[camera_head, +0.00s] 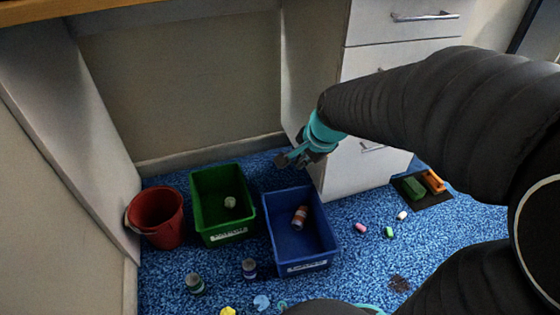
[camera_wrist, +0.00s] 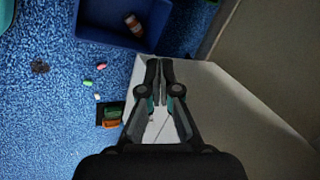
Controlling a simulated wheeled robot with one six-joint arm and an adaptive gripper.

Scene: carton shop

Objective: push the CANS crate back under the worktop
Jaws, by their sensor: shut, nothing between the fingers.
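A blue crate (camera_head: 279,238) stands on the blue carpet in front of the worktop opening, with an orange-and-white can (camera_head: 299,217) lying in it. A green crate (camera_head: 207,223) stands to its left with a pale round item (camera_head: 230,202) in it. Both have white front labels too small to read, so I cannot tell which is the CANS crate. My gripper (camera_head: 286,159) is shut and empty, above the far side of the blue crate, near the drawer unit. In the wrist view the gripper (camera_wrist: 160,66) points toward the blue crate (camera_wrist: 98,35), apart from it.
A red bucket (camera_head: 157,218) stands left of the green crate by the side panel (camera_head: 70,130). The white drawer unit (camera_head: 357,160) is on the right. Small cans (camera_head: 249,268) and loose pieces (camera_head: 361,228) lie on the carpet. A dark tray (camera_head: 432,201) sits further right.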

